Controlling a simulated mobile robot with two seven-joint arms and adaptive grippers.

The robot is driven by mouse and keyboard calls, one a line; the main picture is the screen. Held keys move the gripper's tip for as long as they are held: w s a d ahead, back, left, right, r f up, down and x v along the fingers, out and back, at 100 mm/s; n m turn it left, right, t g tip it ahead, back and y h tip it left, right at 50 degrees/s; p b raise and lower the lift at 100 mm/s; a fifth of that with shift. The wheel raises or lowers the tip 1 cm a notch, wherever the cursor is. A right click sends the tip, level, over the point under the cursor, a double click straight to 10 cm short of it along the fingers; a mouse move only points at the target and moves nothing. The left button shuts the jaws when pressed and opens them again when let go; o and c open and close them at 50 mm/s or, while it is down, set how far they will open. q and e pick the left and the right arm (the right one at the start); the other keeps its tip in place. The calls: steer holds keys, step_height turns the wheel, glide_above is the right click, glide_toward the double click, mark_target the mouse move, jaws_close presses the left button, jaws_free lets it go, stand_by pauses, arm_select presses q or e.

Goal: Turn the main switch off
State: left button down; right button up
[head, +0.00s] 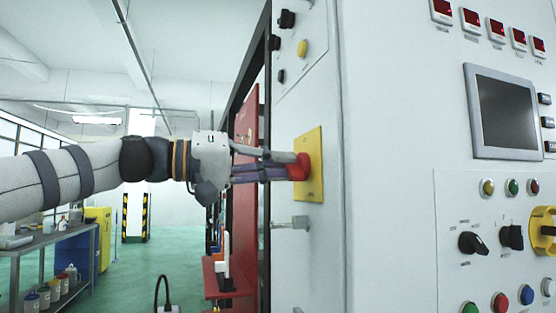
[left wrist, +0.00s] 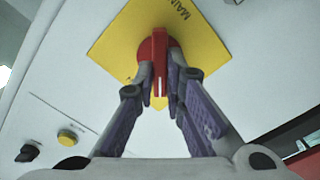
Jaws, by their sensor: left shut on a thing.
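The main switch is a red rotary handle (head: 302,169) on a yellow plate (head: 314,187) fixed to the side of the light grey cabinet. My left gripper (head: 290,166) reaches in from the left and is shut on the handle. In the left wrist view the two fingers (left wrist: 161,85) lie on either side of the red handle (left wrist: 159,42), which points up the picture. The handle runs slantwise to the edges of the yellow plate (left wrist: 112,45), where part of the word "MAIN" shows. My right gripper is not in view.
The cabinet front at right carries a dark screen (head: 507,118), red displays, buttons, black knobs and another yellow rotary switch (head: 543,231). A small metal latch (head: 291,223) sticks out below the plate.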

arm_select(q)
steer(key=shift+n, duration=1.2)
steer(key=c, duration=1.7)
jaws_free()
steer(key=shift+o, duration=0.2)
steer(key=v, duration=1.2)
